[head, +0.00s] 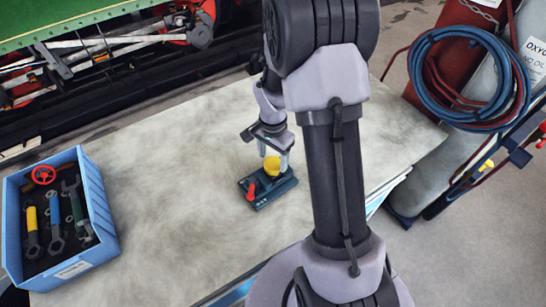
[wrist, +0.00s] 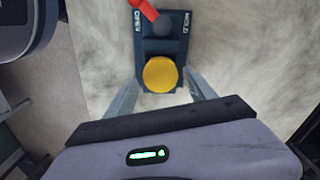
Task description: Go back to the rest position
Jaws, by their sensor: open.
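The device has a round yellow knob (head: 272,164) and a red lever (head: 252,191). In the wrist view my gripper (wrist: 160,98) has its two fingers spread, one on each side of the yellow knob (wrist: 160,74), with gaps between. The device (wrist: 153,47) carries lettering on both edges there, and the red piece (wrist: 145,8) is cut off at the top. My arm hides part of the table in the head view.
A blue crate (head: 97,205) at the left holds wrenches and a red handwheel (head: 44,174). Gas cylinders (head: 481,120) with coiled hoses (head: 470,80) stand at the right. A green machine (head: 60,20) is behind the table (head: 165,160). The tabletop between crate and device is clear.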

